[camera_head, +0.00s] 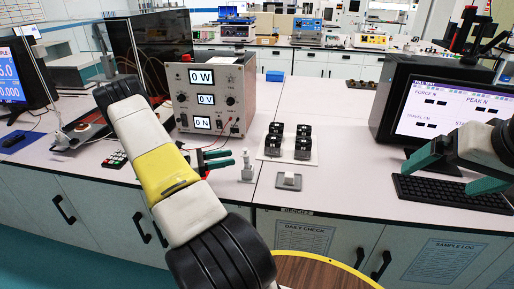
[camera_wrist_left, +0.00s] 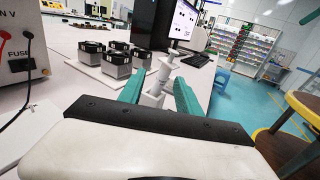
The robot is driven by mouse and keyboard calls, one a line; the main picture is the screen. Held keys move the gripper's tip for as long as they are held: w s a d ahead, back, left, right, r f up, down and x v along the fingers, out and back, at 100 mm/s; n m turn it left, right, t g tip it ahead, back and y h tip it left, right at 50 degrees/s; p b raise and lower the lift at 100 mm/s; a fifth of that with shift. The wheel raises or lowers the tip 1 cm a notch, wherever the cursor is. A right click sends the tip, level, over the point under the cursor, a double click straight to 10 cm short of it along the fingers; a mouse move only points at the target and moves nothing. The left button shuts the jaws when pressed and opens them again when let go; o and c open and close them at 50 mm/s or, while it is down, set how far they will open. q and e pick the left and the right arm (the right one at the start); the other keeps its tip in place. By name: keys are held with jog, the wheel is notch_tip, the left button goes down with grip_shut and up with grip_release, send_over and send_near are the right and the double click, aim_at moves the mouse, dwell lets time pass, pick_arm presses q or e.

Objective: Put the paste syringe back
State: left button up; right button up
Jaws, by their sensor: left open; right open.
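The paste syringe (camera_head: 247,168) looks like a small white upright cylinder near the bench's front edge, right of the tester. My left gripper (camera_head: 232,160) is open just left of it, fingers pointing towards it. In the left wrist view, the white syringe (camera_wrist_left: 154,92) shows between the two green fingers, with a gap on both sides. I cannot tell whether it is fully within their reach. My right gripper (camera_head: 440,179) is open and empty in front of the monitor, above the keyboard.
A white plate with several black-topped blocks (camera_head: 303,142) and a small grey square piece (camera_head: 289,181) stand right of the syringe. The tester (camera_head: 212,95) is behind my left gripper. The monitor (camera_head: 440,105) and keyboard (camera_head: 450,192) are at right. A round stool (camera_head: 320,272) is below.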

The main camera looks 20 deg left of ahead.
pick_arm(q)
jog(key=s+d+r+m+g+y, duration=0.2)
jog(key=d+r+m+g, duration=0.3)
jog(key=d+r+m, duration=0.4)
jog(key=s+d+r+m+g+y, duration=0.2)
jog(key=d+r+m+g, duration=0.4)
jog(key=d, duration=0.5)
jog(key=s+d+r+m+t+y, duration=0.2)
jog(key=s+d+r+m+y, duration=0.1)
jog(key=s, duration=0.4)
jog(key=s+d+r+m+t+y, duration=0.3)
jog(key=s+d+r+m+y, duration=0.1)
jog(key=s+r+m, duration=0.4)
jog(key=shift+d+m+t+y, duration=0.3)
jog(key=shift+d, duration=0.05)
jog(key=shift+r, duration=0.1)
